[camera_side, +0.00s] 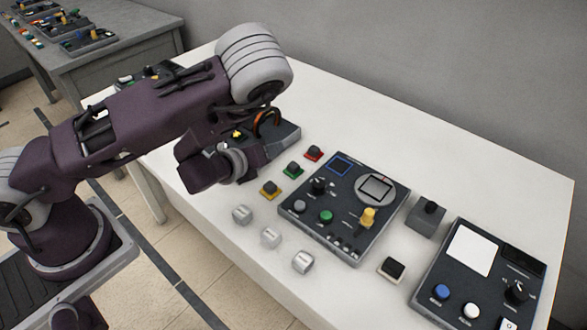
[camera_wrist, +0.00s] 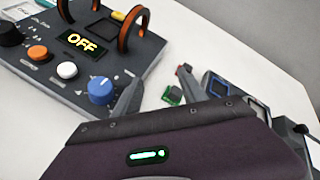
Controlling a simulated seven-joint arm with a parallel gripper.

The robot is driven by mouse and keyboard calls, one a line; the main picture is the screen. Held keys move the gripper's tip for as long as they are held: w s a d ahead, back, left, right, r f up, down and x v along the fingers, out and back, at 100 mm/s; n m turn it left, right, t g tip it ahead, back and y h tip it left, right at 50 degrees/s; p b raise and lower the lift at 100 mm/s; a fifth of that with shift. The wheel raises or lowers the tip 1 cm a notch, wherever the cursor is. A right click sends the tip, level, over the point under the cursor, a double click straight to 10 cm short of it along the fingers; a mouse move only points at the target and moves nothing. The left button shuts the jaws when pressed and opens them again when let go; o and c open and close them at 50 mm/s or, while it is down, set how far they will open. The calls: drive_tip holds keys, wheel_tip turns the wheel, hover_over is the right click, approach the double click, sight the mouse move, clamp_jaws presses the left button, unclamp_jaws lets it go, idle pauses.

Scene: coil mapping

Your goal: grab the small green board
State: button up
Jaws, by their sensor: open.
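The small green board (camera_side: 292,170) lies flat on the white table, with a dark block on top. It is between a red board (camera_side: 313,154) and a yellow board (camera_side: 270,189). My gripper (camera_wrist: 160,88) is open and empty. In the side view my wrist is left of the green board, and the fingers are mostly hidden there.
A dark panel with orange loops (camera_wrist: 110,45) and an OFF display stands close to my left finger. The panel with a round dial (camera_side: 345,205) is right of the boards. Several clear knobs (camera_side: 270,237) stand in front. White table lies bare between them.

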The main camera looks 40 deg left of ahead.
sight(293, 165)
drive_tip(key=f+m+h, duration=0.1)
drive_tip(key=m, duration=0.2)
drive_tip(key=s+d+f+m+t+h, duration=0.1)
drive_tip(key=m, duration=0.2)
drive_tip(key=d+f+m+h, duration=0.1)
drive_tip(key=m, duration=0.2)
drive_tip(key=shift+s+d+f+t, duration=0.15)
drive_tip(key=shift+s+d+t, duration=0.05)
drive_tip(key=shift+s+t, duration=0.15)
drive_tip(key=shift+d+f+m, duration=0.15)
drive_tip(key=shift+d+m, duration=0.05)
drive_tip(key=shift+m, duration=0.3)
drive_tip(key=x, duration=0.4)
drive_tip(key=d+x, duration=0.1)
drive_tip(key=x, duration=0.2)
drive_tip(key=shift+s, duration=0.1)
clamp_jaws()
